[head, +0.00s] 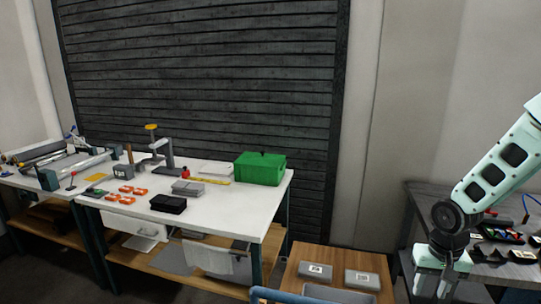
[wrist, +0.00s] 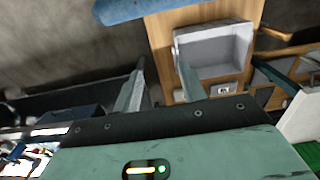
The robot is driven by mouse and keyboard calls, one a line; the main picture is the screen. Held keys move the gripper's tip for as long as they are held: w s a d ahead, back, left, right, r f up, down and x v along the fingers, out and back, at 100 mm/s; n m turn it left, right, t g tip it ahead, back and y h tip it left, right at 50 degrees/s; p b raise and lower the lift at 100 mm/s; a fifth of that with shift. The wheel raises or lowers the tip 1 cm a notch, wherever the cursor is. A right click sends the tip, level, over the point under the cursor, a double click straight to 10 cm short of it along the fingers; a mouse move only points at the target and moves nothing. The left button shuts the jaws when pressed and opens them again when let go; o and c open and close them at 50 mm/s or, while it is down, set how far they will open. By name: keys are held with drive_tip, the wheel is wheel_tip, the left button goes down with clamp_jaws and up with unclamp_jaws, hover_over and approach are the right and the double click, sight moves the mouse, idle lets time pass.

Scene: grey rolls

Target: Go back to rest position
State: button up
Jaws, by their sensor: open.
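My gripper (head: 437,287) hangs from the pale green arm at the lower right of the head view, beside the right end of a small wooden table (head: 310,262). In the wrist view my gripper (wrist: 160,88) shows two fingers spread apart with nothing between them. An open grey bin (wrist: 240,50) lies beyond the fingers on a wooden surface. Whether the fingertips are above the table or beside it I cannot tell.
Two grey boxes with printed labels (head: 315,271) (head: 362,280) sit on the wooden table. A blue rail (head: 300,296) crosses its front. A dark bench (head: 425,200) with tools stands behind my arm. A white workbench (head: 225,212) holds a green crate (head: 259,169).

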drive_tip(key=s+a+r+n+b, duration=0.1)
drive_tip(key=s+a+n+b, duration=0.35)
drive_tip(key=s+a, duration=0.4)
drive_tip(key=s+a+n+b, duration=0.3)
drive_tip(key=s+a+b, duration=0.25)
drive_tip(key=a, duration=0.55)
drive_tip(key=s+a+n+b, duration=0.3)
drive_tip(key=s+a+b, duration=0.1)
drive_tip(key=s, duration=0.5)
drive_tip(key=shift+s+a+y+b, duration=0.25)
drive_tip(key=shift+s+y+b, duration=0.05)
drive_tip(key=shift+s, duration=0.05)
